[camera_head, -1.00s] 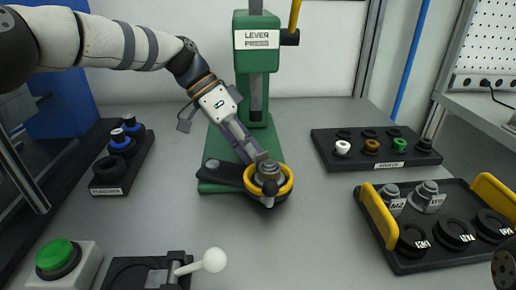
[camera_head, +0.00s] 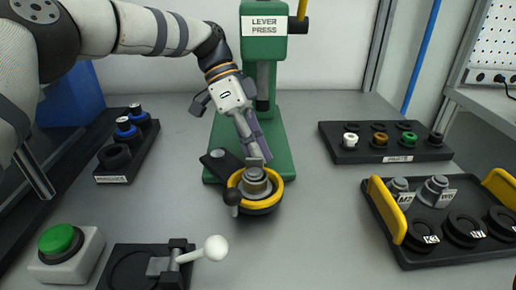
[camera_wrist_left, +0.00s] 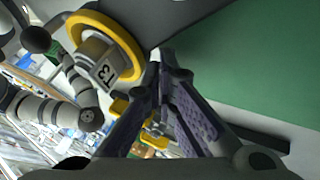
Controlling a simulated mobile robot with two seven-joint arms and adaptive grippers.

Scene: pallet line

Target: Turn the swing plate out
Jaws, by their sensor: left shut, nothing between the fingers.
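The swing plate (camera_head: 217,163) is a dark arm at the foot of the green lever press (camera_head: 285,145). A grey metal part (camera_head: 256,184) sits in the ring; in the wrist view this part (camera_wrist_left: 97,56) bears the label T3, and the ring (camera_wrist_left: 128,41) shows beside my fingers. My left gripper (camera_head: 257,154) is shut and empty, just behind the grey part; I cannot tell whether it touches. My right gripper is not in view.
A rack of blue-topped and black pieces (camera_head: 122,176) stands at left, a parts rack (camera_head: 375,155) at back right. A tray with yellow handles (camera_head: 420,262) is at right. A green button (camera_head: 60,240) and a white-knobbed clamp (camera_head: 214,248) are at front left. The middle front is clear.

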